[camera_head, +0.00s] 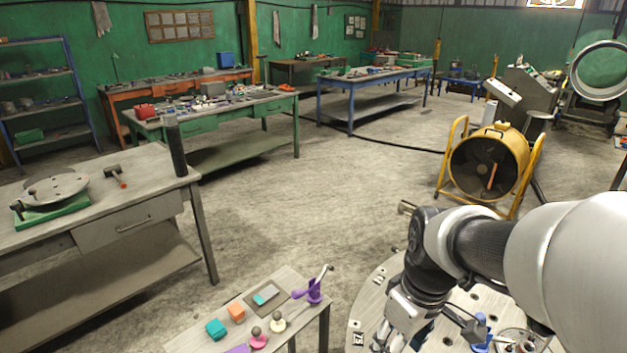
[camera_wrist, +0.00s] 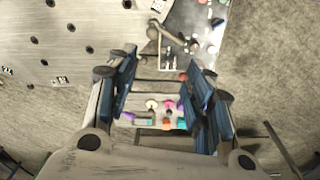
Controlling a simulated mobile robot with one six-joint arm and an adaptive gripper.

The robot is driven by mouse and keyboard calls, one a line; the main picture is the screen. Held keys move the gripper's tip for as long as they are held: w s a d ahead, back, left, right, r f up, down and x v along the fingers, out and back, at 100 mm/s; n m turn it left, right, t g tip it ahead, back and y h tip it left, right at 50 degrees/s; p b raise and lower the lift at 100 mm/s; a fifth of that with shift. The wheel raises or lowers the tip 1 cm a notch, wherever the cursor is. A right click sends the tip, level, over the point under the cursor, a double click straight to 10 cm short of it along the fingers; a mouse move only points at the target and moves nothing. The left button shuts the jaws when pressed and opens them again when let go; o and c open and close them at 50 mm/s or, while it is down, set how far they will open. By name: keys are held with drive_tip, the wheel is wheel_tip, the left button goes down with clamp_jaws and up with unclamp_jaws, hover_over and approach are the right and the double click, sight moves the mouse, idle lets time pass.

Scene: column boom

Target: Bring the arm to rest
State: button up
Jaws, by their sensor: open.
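My arm (camera_head: 480,245) reaches in from the right in the head view and bends down over a round perforated metal plate. My gripper (camera_wrist: 163,75) shows in the wrist view with its two dark blue-grey fingers spread apart. Nothing is held between them. Beyond the fingers, the small table with coloured pieces shows in the gap. In the head view the gripper's tips are cut off or hidden at the bottom edge.
The small table (camera_head: 318,318) at bottom centre holds a teal block (camera_head: 216,329), an orange block (camera_head: 236,312), a purple holder (camera_head: 314,291) and knobbed pieces. The perforated plate (camera_head: 374,303) lies right of it. A yellow fan (camera_head: 490,160) stands behind. Open floor (camera_head: 330,190) lies mid-room.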

drive_tip(key=s+r+m+t, duration=0.3)
drive_tip(key=s+r+m, duration=0.3)
drive_tip(key=s, duration=0.6)
drive_tip(key=shift+a+r+m+t+h, duration=0.25)
drive_tip(key=shift+m+t+h, duration=0.05)
drive_tip(key=shift+m+t, duration=0.1)
drive_tip(key=shift+c, duration=0.2)
